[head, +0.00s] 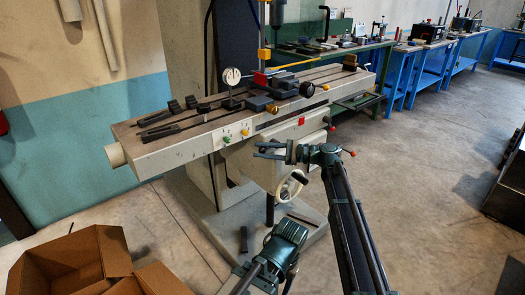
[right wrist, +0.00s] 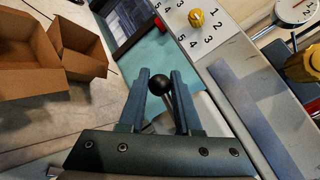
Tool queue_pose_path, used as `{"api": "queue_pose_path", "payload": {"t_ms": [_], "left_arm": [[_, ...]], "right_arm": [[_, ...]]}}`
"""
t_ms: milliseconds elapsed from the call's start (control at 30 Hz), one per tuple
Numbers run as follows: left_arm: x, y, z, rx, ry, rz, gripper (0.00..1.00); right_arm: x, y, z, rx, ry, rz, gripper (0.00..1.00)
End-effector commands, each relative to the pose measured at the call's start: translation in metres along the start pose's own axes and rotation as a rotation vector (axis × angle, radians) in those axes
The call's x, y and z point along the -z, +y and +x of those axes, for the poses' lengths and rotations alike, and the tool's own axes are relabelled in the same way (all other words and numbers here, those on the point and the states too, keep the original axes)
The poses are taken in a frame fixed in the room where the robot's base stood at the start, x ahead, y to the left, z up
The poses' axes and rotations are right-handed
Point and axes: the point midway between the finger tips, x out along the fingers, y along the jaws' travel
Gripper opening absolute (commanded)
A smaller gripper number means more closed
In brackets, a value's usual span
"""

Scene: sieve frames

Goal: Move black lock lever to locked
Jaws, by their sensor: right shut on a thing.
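The black ball knob (right wrist: 161,84) of a lever sits between the two blue-grey fingers of my right gripper (right wrist: 161,80) in the right wrist view. A short pale rod runs from the knob down toward the machine body. My right gripper (head: 266,150) also shows in the head view, pointing left just below the front edge of the machine table (head: 190,146). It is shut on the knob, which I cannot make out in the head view. My left gripper (head: 288,234) is low in front of the machine, and its fingers are not clear.
A handwheel (head: 292,185) is just below my right gripper. Red-knobbed levers (head: 332,128) stick out right of it. An open cardboard box (head: 75,258) stands at lower left. A yellow knob (right wrist: 196,18) with numbers is on the machine front.

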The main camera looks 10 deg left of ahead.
Motion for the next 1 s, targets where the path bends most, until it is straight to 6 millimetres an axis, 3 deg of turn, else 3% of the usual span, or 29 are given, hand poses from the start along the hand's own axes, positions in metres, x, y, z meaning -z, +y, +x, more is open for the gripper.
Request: {"api": "queue_pose_path", "payload": {"t_ms": [600,1000], "left_arm": [[-0.002,-0.002,-0.032,-0.004,0.000,-0.001,0.60],[-0.003,-0.004,-0.044,-0.004,0.000,-0.001,0.60]], "right_arm": [[0.017,0.014,-0.003,-0.180,0.181,-0.285,0.00],[0.030,0.020,-0.007,-0.268,0.273,-0.432,0.00]]}}
